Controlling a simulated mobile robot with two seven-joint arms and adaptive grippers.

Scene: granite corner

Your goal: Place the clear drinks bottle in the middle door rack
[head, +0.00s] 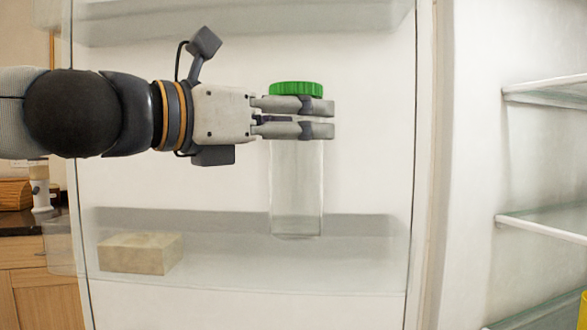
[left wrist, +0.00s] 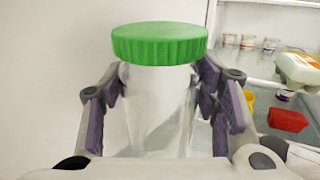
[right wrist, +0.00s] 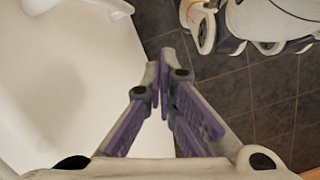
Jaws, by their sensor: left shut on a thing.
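The clear drinks bottle (head: 297,185) stands upright with a green ribbed cap (head: 296,89), which also shows in the left wrist view (left wrist: 160,44). My left gripper (head: 318,118) comes in level from the left and is shut around the bottle just below the cap. The bottle's base overlaps the clear middle door rack (head: 360,265) in the head view. I cannot tell whether the base touches the rack floor. My right gripper (right wrist: 160,82) is shut and empty, away from the bottle; it shows only in its own wrist view.
A pale block (head: 140,253) lies in the left part of the same rack. An upper door rack (head: 240,22) is above. Fridge shelves (head: 545,226) are at the right. In the left wrist view, a red item (left wrist: 288,120) and an egg carton (left wrist: 298,68) sit on shelves.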

